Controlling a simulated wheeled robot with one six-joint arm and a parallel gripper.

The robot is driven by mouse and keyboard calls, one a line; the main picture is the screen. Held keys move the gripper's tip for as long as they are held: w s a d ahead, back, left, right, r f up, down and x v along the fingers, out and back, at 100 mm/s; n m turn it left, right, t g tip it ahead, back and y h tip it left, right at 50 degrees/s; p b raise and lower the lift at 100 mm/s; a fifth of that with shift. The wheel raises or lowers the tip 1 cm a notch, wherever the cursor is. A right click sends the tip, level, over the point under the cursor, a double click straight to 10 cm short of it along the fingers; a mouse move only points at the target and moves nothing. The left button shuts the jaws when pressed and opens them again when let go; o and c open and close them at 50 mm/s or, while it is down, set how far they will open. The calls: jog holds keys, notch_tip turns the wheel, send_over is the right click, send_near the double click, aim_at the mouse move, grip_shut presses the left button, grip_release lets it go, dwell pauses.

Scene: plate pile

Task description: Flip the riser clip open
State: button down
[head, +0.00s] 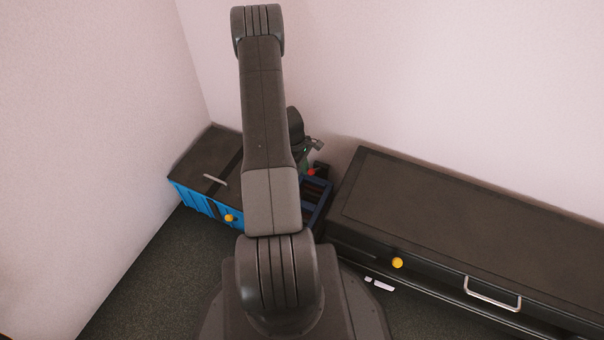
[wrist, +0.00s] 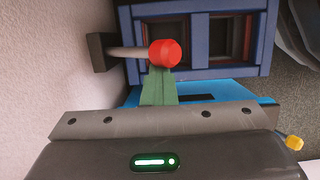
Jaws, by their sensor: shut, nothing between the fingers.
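A grey rod with a red cap (wrist: 164,53) sticks out sideways from a dark block (wrist: 102,53) in the wrist view. It is the only clip-like part I see; I cannot tell for sure that it is the riser clip. The red cap also shows small in the head view (head: 311,172). My gripper (wrist: 160,72) has its green fingers shut and empty. Their tips are just below the red cap in the wrist view; I cannot tell whether they touch it. In the head view my arm hides most of this spot.
A dark blue frame (wrist: 262,40) with dark openings stands behind the cap. A blue cabinet (head: 195,199) with a yellow knob (head: 229,218) is at left, against the walls. A long dark cabinet (head: 450,205) with a yellow knob (head: 397,263) and metal handle (head: 492,295) is at right.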

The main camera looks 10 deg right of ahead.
jog(key=shift+w+d+r+p, duration=0.2)
jog(key=shift+w+d+r, duration=0.5)
jog(key=shift+w, duration=0.25)
jog(key=shift+w+d+r+p, duration=0.15)
jog(key=shift+w+d+r, duration=0.45)
jog(key=shift+w+d, duration=0.25)
jog(key=shift+r, duration=0.1)
